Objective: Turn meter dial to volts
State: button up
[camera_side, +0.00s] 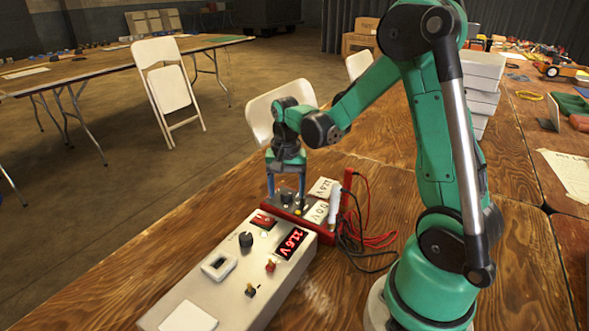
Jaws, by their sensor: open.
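A red-edged meter (304,227) lies on the wooden table behind a grey box, with a small dark dial (287,197) on its face. My gripper (286,196) points down over the meter, its two blue-grey fingers open. The fingers stand on either side of the dial; I cannot tell whether they touch it. The dial's markings and pointer direction are too small to read.
The grey box (217,292) has a red display (290,243), a black knob (246,240) and small switches. White containers (482,85) are stacked behind my arm. Bare tabletop lies left of the box.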

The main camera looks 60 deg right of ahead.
aim_at(287, 192)
jog(key=shift+r, duration=2.7)
jog(key=s+a+r+n+t, duration=0.2)
jog(key=a+n+t, duration=0.1)
jog(key=a+n, duration=0.3)
jog(key=s+a+r+n+t, duration=0.1)
jog(key=a+r+n+t, duration=0.1)
jog(key=a+n+t, duration=0.2)
jog(key=a+n, duration=0.2)
jog(key=a, duration=0.1)
jog(key=shift+s, duration=0.4)
